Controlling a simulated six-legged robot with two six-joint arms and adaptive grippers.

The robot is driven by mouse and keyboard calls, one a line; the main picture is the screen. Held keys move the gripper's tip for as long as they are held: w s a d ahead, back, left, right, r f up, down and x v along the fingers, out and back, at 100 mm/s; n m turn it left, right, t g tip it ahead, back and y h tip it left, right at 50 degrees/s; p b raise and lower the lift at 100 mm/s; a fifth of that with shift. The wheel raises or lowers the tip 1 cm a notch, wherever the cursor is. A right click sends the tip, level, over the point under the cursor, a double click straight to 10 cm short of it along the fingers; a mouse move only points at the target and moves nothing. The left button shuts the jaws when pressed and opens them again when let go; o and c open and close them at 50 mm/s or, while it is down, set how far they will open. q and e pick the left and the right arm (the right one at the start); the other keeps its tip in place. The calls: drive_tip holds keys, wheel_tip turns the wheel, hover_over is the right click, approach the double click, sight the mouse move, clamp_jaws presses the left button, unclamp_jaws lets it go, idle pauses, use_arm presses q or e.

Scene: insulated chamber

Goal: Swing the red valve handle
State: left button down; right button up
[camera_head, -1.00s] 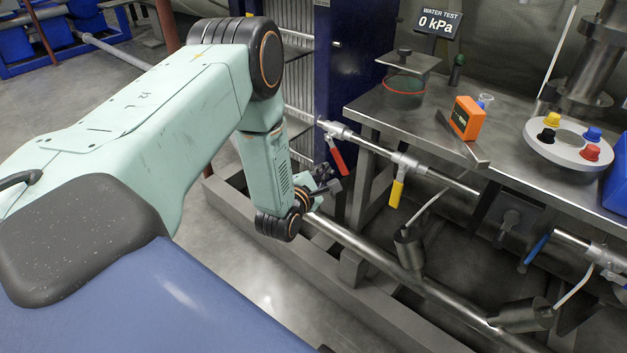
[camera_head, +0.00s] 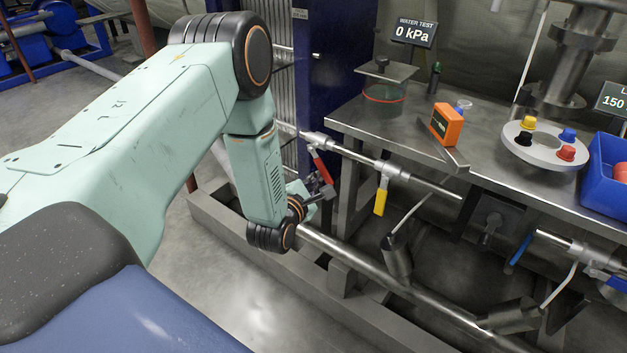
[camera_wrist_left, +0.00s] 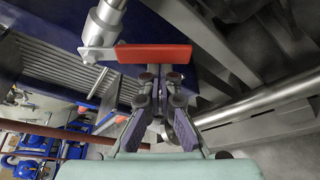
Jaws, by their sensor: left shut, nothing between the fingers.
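The red valve handle (camera_head: 321,167) hangs from a fitting on the left part of the horizontal steel pipe, slanting down to the right. My left gripper (camera_head: 329,191) is at its lower end. In the left wrist view the red handle (camera_wrist_left: 155,53) lies crosswise just past the fingertips of my left gripper (camera_wrist_left: 160,74). The fingers are shut with nothing between them. I cannot tell whether they touch the handle. My right gripper is not in view.
A yellow handle (camera_head: 380,199) hangs to the right on the same pipe. A blue handle (camera_head: 519,254) is farther right. The steel bench (camera_head: 470,165) stands above. A dark blue post (camera_head: 333,65) stands behind the red handle. A lower pipe (camera_head: 360,259) runs below the gripper.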

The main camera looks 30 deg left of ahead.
sight(325, 177)
use_arm(q)
drive_tip(key=shift+d+r, duration=0.1)
drive_tip(key=shift+d+r+n+g+h, duration=0.3)
drive_tip(key=shift+d+n+h, duration=0.25)
drive_tip(key=shift+n, duration=0.35)
drive_tip(key=shift+s+d+r, duration=0.1)
drive_tip(key=shift+d+r, duration=0.7)
drive_tip(key=shift+d+r+p, duration=0.25)
drive_tip(key=shift+r+p, duration=0.15)
drive_tip(key=shift+r, duration=0.2)
drive_tip(key=shift+d+r+p, duration=0.25)
drive_tip(key=shift+r+p, duration=0.1)
drive_tip(key=shift+r, duration=0.45)
